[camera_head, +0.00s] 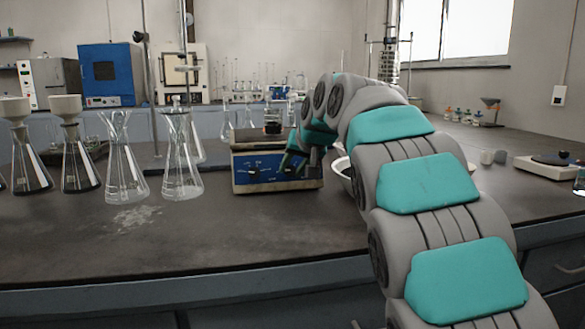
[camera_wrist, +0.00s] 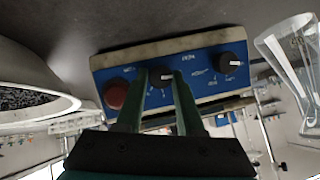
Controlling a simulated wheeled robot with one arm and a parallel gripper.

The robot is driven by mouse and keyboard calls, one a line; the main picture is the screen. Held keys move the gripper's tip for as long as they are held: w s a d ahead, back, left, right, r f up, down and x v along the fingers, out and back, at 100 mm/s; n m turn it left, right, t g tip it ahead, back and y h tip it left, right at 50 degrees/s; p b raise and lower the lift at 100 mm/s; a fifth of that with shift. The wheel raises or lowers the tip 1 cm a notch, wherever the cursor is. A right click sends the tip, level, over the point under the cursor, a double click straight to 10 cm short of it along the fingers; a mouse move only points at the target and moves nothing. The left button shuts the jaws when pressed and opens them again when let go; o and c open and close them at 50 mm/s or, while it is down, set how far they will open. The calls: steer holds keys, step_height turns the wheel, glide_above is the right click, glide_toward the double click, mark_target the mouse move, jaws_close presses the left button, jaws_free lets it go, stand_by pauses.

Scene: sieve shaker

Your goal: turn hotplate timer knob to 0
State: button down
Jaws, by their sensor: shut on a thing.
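The hotplate (camera_head: 243,182) stands on the dark bench, with a blue front panel and a beaker (camera_head: 273,120) on top. In the wrist view its panel (camera_wrist: 205,62) shows a red knob (camera_wrist: 115,93) at left, a dark middle knob (camera_wrist: 160,77) and a dark right knob (camera_wrist: 231,62) with a pale pointer. My gripper (camera_wrist: 160,74) is shut on the middle knob, one green finger on each side. In the head view my gripper (camera_head: 298,166) is at the panel's right half and hides part of it. The panel labels are too small and tilted to read surely.
Glass flasks (camera_head: 183,165) stand left of the hotplate, several with funnels further left. A white bowl (camera_head: 342,166) is close on the right, partly behind my arm. The bench front is clear. A white device (camera_head: 545,168) sits far right.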

steer(key=shift+a+n+h, duration=0.1)
steer(key=shift+n+h, duration=0.2)
steer(key=shift+n, duration=0.4)
steer(key=c, duration=0.5)
jaws_free()
steer(key=shift+s+r, duration=0.1)
steer(key=v, duration=0.7)
steer(key=shift+s+r, duration=0.15)
steer(key=shift+s, duration=0.05)
steer(key=shift+s, duration=0.1)
